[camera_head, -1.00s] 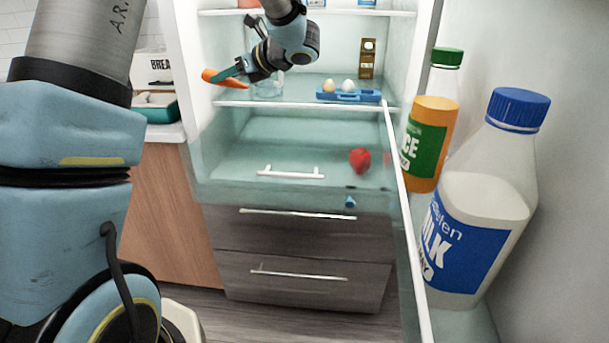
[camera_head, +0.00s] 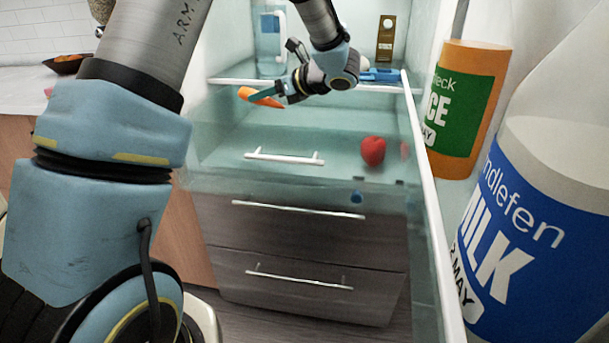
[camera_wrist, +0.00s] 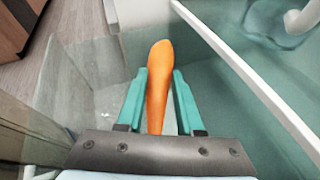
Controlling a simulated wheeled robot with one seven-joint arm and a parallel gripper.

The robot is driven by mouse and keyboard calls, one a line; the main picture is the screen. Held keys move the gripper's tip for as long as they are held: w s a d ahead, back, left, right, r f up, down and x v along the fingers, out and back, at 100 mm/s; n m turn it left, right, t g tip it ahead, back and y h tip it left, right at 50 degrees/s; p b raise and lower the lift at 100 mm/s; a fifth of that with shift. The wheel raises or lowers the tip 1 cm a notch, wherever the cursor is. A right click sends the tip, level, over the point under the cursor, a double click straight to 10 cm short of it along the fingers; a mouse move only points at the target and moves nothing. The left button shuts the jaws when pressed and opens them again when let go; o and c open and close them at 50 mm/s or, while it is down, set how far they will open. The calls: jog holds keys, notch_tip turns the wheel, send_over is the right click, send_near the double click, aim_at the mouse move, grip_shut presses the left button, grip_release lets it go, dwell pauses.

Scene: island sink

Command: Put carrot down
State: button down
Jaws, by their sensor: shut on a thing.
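The orange carrot (camera_head: 261,98) is held by my gripper (camera_head: 279,91) inside the open fridge, just in front of the shelf edge. In the wrist view, the carrot (camera_wrist: 158,80) lies lengthwise between the two teal fingers of my gripper (camera_wrist: 160,97). Its thick rounded end points away from the palm. The gripper is shut on it. Nothing is seen supporting the carrot from below.
A fridge shelf with a white front edge (camera_head: 225,81) holds a blue tray (camera_head: 380,75). A clear drawer with a white handle (camera_head: 284,157) and a red item (camera_head: 373,151) lies below. The fridge door at right holds a juice bottle (camera_head: 465,110) and a milk bottle (camera_head: 540,220).

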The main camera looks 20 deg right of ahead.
notch_tip(320, 180, down, 11)
jog(key=shift+f+p, duration=0.2)
jog(key=shift+p, duration=0.5)
jog(key=shift+f+b, duration=0.65)
jog(key=shift+b, duration=0.4)
jog(key=c, duration=0.5)
grip_release()
jog(key=shift+r, duration=0.1)
